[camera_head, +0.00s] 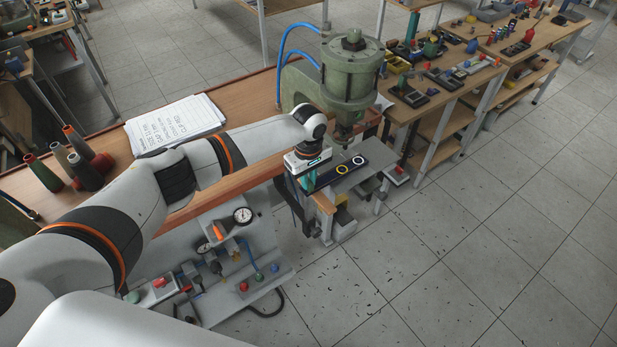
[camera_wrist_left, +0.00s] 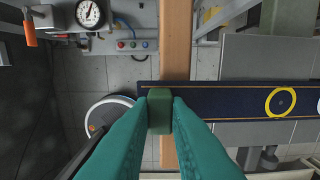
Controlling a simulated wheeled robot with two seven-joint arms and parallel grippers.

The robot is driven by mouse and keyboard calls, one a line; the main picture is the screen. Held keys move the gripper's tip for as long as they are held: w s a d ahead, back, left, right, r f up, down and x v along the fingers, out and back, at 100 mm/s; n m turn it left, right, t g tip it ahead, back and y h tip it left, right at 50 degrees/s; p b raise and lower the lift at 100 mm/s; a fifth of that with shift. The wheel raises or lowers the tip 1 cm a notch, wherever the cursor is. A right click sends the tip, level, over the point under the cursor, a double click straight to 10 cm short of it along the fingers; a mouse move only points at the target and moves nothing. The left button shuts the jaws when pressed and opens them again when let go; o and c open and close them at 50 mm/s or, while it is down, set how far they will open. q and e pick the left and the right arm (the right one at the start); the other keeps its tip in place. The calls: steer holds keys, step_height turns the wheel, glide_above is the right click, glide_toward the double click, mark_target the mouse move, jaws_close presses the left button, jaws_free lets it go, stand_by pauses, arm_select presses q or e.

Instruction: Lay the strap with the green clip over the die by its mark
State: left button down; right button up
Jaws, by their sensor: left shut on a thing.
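My left gripper (camera_head: 308,181) is shut on the green clip (camera_wrist_left: 160,111), in the wrist view between its teal fingers. The clip sits at the near end of a dark navy strap with thin yellowish edge lines. The strap (camera_head: 325,177) reaches right from my gripper, over a grey plate (camera_head: 365,180) below the green press (camera_head: 351,75). A yellow ring mark (camera_head: 341,169) and a white ring (camera_head: 358,160) show along it; the yellow ring is also in the wrist view (camera_wrist_left: 280,102). I cannot make out the die clearly, nor whether the strap touches the plate. My right gripper is not in view.
The press's column and blue hoses (camera_head: 296,35) stand behind my left wrist. A gauge panel (camera_head: 230,255) with buttons is in front. Open floor (camera_head: 460,250) lies at the right.

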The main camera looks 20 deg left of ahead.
arm_select(q)
steer(key=shift+f, duration=0.2)
steer(key=c, duration=1.3)
jaws_free()
